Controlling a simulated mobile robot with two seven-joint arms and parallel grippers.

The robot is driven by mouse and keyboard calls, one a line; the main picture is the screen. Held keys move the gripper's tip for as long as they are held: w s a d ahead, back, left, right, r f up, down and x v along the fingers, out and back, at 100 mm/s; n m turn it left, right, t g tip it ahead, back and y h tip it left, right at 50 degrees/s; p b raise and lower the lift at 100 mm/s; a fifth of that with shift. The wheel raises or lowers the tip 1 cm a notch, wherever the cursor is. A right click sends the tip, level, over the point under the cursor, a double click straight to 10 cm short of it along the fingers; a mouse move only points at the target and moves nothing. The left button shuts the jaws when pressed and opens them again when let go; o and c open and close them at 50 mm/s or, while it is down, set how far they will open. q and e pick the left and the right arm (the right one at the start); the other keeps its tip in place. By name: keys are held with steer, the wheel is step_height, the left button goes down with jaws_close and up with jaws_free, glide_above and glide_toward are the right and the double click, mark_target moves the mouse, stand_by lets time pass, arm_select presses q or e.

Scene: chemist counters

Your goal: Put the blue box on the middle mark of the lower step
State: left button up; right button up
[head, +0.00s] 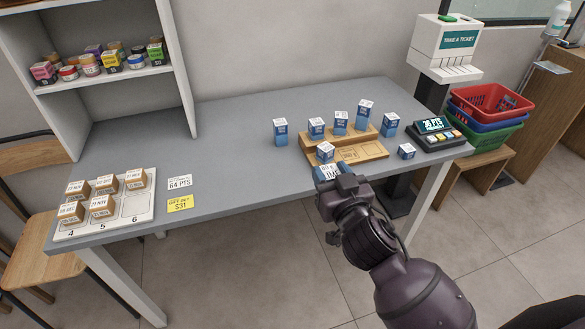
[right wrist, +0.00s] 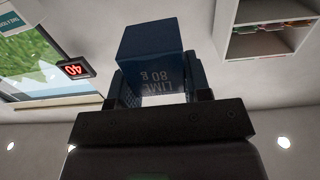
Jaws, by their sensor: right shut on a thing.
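My right gripper (head: 328,178) is shut on a blue box (head: 327,170) with a white label, at the table's front edge in the head view. In the right wrist view the held box (right wrist: 157,60) sits between the two fingers, with "LIME 80 g" upside down. The wooden two-step stand (head: 313,154) is just beyond the gripper. Its lower step has a small blue-and-white box (head: 325,152) on the left mark. The middle mark (head: 350,155) and the right mark show bare. The upper step carries several blue-and-white boxes (head: 341,122). My left gripper is out of view.
Single boxes stand left (head: 281,131) and right (head: 390,124) of the stand, and a small box (head: 407,151) lies near its right end. A card terminal (head: 435,130) is farther right. A tray (head: 145,213) of cartons and price cards (head: 180,183) lie left. The table's centre is clear.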

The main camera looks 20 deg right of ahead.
steer(key=w+a+r, duration=0.1)
steer(key=w+r, duration=0.2)
steer(key=w, duration=0.6)
steer(key=w+a+r, duration=0.1)
steer(key=w+r, duration=0.2)
steer(key=w, duration=0.6)
steer(key=shift+y, duration=0.3)
steer(key=f, duration=0.1)
steer(key=w+d+f, duration=0.1)
steer(key=f, duration=0.1)
steer(key=w+d+f, duration=0.1)
steer(key=shift+f, duration=0.25)
steer(key=shift+s, duration=0.1)
